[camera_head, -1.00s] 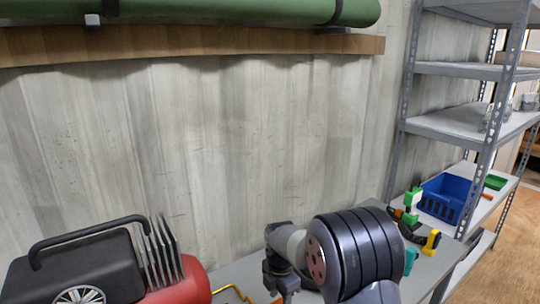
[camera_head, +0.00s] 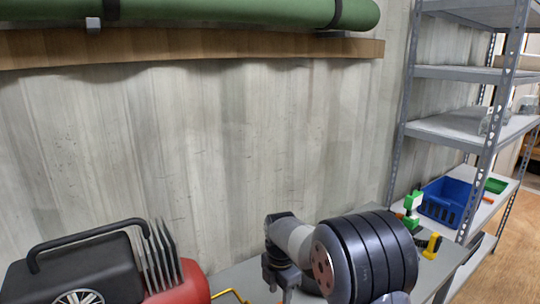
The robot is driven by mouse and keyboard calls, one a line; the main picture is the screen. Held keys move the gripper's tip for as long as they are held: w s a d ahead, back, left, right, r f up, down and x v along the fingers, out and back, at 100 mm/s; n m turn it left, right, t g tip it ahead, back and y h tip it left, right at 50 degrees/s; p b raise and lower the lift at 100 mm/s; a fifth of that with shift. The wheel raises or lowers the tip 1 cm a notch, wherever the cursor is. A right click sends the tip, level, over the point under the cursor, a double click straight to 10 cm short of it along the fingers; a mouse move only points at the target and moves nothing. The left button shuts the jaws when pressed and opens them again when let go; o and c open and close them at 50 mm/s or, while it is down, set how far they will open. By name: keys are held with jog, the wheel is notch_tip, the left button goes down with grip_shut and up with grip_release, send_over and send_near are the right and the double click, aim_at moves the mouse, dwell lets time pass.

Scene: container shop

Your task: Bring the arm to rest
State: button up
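My arm rises from the bottom of the head view, right of centre, over a grey worktop. My gripper (camera_head: 281,272) hangs at the left end of the arm, pointing down toward the worktop. It is small and dark here, and its fingertips are too unclear to show whether they are apart or together. I see nothing plainly held in it.
A red and black compressor (camera_head: 100,268) stands at lower left. A grey worktop (camera_head: 235,275) carries a green item (camera_head: 412,205) and a yellow tool (camera_head: 432,246). A blue basket (camera_head: 446,202) sits on the metal shelving (camera_head: 470,128). A wooden shelf (camera_head: 200,46) holds a green roll (camera_head: 230,12).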

notch_tip(320, 180, down, 4)
jog(key=shift+r, duration=0.15)
jog(key=shift+s+d+r+m+p, duration=0.15)
jog(key=shift+s+m, duration=0.1)
jog(key=shift+m, duration=0.45)
jog(key=shift+s+d+f+m+p, duration=0.15)
jog(key=shift+s+m, duration=0.1)
jog(key=shift+m, duration=0.45)
jog(key=shift+r, duration=0.1)
